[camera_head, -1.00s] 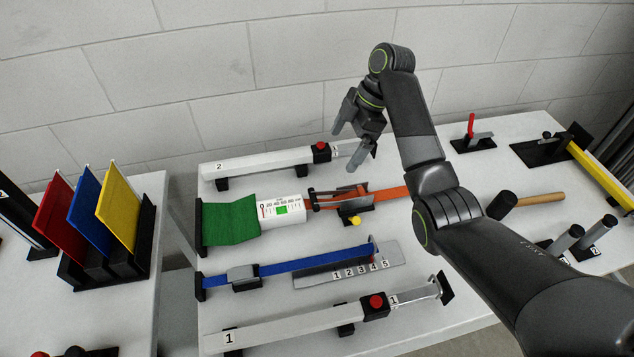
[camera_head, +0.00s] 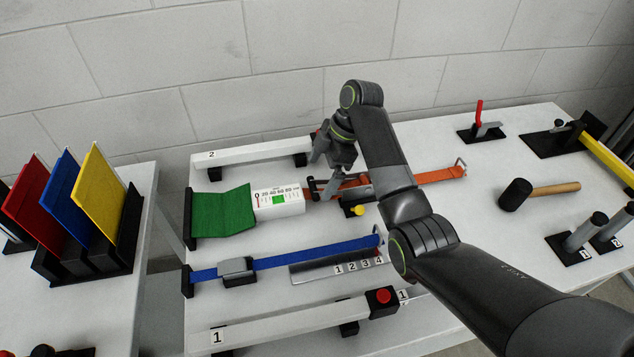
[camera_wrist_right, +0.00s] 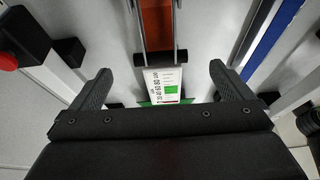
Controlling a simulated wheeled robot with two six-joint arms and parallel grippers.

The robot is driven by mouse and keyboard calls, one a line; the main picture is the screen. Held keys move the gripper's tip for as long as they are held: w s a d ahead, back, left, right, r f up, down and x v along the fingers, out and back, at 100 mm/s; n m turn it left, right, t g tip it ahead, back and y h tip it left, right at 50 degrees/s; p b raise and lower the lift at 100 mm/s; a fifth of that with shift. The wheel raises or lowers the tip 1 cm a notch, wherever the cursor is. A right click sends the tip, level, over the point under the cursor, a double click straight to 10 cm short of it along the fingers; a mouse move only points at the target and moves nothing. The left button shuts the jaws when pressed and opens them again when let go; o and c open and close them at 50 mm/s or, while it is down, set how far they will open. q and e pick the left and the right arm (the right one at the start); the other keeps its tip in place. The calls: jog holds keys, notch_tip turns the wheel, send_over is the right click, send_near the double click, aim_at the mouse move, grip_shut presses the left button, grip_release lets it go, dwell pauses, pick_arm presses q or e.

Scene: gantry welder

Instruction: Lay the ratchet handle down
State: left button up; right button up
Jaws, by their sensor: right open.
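The ratchet sits on an orange strap (camera_head: 430,175) in the middle of the table. Its handle (camera_head: 313,190) points left toward the white gauge box (camera_head: 280,201), its end near the box. My right gripper (camera_head: 327,168) is open and empty, low over the ratchet and partly hiding it. In the right wrist view the handle's black crossbar (camera_wrist_right: 147,58) and grey side bars lie between my spread fingers (camera_wrist_right: 160,72), touching neither. How far the handle is raised cannot be told. My left gripper is not in view.
Behind the ratchet lies white bar 2 (camera_head: 250,153); in front run a blue strap (camera_head: 300,250) and white bar 1 (camera_head: 290,320). A green cloth (camera_head: 222,212) is left of the gauge. A mallet (camera_head: 517,194) lies right. A yellow knob (camera_head: 357,210) sits beside the ratchet.

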aim_at(314, 186)
jog(key=shift+x, duration=1.6)
jog(key=c, duration=1.4)
jog(key=shift+d+r+y+p, duration=0.35)
jog(key=shift+r+y+p, duration=0.25)
jog(key=shift+r+p, duration=0.3)
jog(key=d+r+y, duration=0.1)
jog(key=r+y, duration=0.1)
jog(key=y, duration=0.1)
jog(key=d+r+g+y, duration=0.1)
jog(key=shift+w+d+r, duration=0.3)
jog(key=shift+w+d, duration=0.05)
jog(key=shift+w, duration=0.05)
jog(key=shift+o, duration=0.2)
jog(key=shift+w+d+r, duration=0.1)
jog(key=shift+d+r, duration=0.35)
jog(key=shift+r, duration=0.1)
